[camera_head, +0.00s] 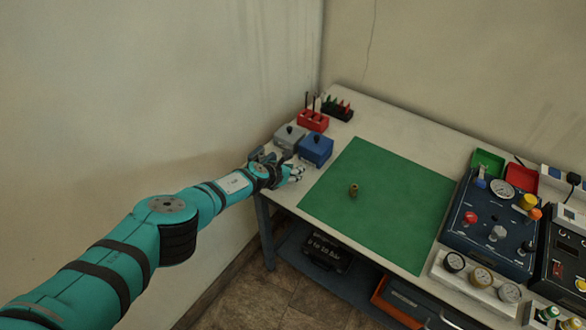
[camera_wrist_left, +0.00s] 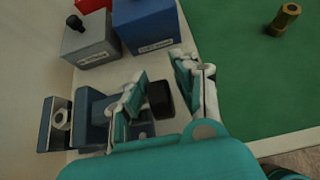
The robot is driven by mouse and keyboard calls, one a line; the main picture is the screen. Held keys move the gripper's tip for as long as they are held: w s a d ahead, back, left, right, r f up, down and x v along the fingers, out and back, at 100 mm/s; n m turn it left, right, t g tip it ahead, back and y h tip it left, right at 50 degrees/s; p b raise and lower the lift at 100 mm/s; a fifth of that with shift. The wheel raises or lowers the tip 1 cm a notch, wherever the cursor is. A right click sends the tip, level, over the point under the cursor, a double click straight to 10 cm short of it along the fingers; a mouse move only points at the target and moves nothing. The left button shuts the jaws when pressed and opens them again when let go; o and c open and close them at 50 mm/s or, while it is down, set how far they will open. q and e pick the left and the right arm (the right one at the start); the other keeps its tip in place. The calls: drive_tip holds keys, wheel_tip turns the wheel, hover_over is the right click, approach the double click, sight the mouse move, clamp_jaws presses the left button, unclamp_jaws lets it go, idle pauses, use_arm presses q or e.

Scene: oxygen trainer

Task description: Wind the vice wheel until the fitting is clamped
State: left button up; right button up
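The vice is a small blue block-like device (camera_wrist_left: 88,122) at the table's left edge in the left wrist view; in the head view it is mostly hidden behind my left gripper (camera_head: 294,174). A pale round piece (camera_wrist_left: 62,117) shows at its left block. A dark rounded part (camera_wrist_left: 160,99), perhaps the vice wheel, lies between the fingers of my left gripper (camera_wrist_left: 160,75). The fingers are apart, and I cannot tell whether they touch it. My right gripper is out of view.
A blue box (camera_head: 316,149) and a grey box (camera_head: 289,138) stand just behind the left gripper. A gauge panel (camera_head: 487,228) fills the right side. The green mat (camera_head: 390,215) is otherwise clear.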

use_arm(q)
drive_tip(key=shift+r, duration=0.75)
drive_tip(key=shift+s+a+r, duration=0.2)
drive_tip(key=shift+s+a, duration=0.25)
drive_tip(key=v, duration=0.9)
drive_tip(key=shift+s+a, duration=0.3)
drive_tip(key=shift+s, duration=0.2)
